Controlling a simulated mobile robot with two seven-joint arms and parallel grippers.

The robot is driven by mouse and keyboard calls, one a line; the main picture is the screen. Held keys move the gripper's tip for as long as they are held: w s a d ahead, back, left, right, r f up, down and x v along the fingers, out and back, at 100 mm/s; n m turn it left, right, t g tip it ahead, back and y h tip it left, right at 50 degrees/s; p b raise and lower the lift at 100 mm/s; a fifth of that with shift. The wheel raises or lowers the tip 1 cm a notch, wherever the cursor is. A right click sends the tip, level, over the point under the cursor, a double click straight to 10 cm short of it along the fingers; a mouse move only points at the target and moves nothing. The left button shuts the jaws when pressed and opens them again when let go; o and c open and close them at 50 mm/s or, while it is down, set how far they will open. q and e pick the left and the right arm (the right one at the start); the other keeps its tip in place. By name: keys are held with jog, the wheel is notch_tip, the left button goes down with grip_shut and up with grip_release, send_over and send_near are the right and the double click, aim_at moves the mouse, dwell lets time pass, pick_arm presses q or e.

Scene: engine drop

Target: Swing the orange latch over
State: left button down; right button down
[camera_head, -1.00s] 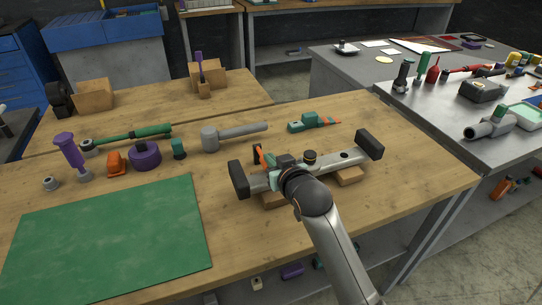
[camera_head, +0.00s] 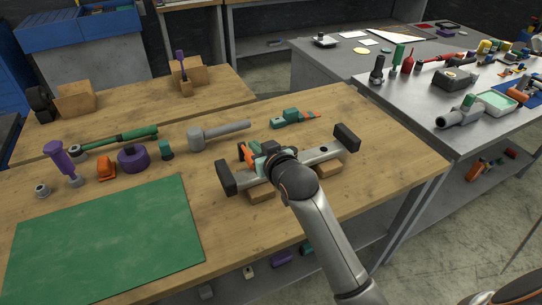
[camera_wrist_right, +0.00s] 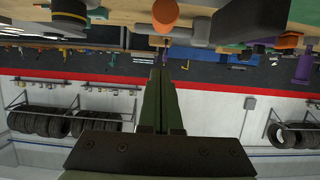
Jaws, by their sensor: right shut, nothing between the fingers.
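The orange latch (camera_head: 246,153) stands near the left end of a grey bar (camera_head: 325,150) with black end blocks. The bar rests on wooden blocks on the bench. My right gripper (camera_head: 265,148) is at the bar, just right of the latch. My wrist hides part of the bar, and contact with the latch cannot be told. In the right wrist view the dark green fingers (camera_wrist_right: 163,75) are shut together with nothing between them. An orange rounded piece (camera_wrist_right: 165,12) shows beyond their tips; whether it is the latch is unclear. My left gripper is out of view.
A grey mallet (camera_head: 215,133) lies behind the bar to the left, and a teal and orange tool (camera_head: 290,119) lies behind it. A green mat (camera_head: 105,240) covers the front left. The bench's right end (camera_head: 405,160) is clear.

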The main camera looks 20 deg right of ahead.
jog(key=f+v, duration=0.1)
jog(key=v, duration=0.7)
jog(key=shift+s+f, duration=0.15)
jog(key=shift+s, duration=0.35)
jog(key=s+d+f+n+g, duration=0.1)
jog(key=s+f+g, duration=0.4)
jog(key=s+f, duration=0.6)
jog(key=s+d+f+n+g, duration=0.1)
jog(key=s+f+g, duration=0.55)
jog(key=s, duration=0.85)
jog(key=w+a+f+t+y, duration=0.1)
jog(key=w+a+f+t, duration=0.1)
jog(key=f, duration=0.3)
jog(key=w+a+f+t+y, duration=0.1)
jog(key=w+a+f+t, duration=0.1)
jog(key=f, duration=0.4)
jog(key=w+t, duration=0.1)
jog(key=t, duration=0.1)
jog(key=shift+w+a+f+t, duration=0.15)
jog(key=shift+w+f+t, duration=0.1)
jog(key=shift+t, duration=0.1)
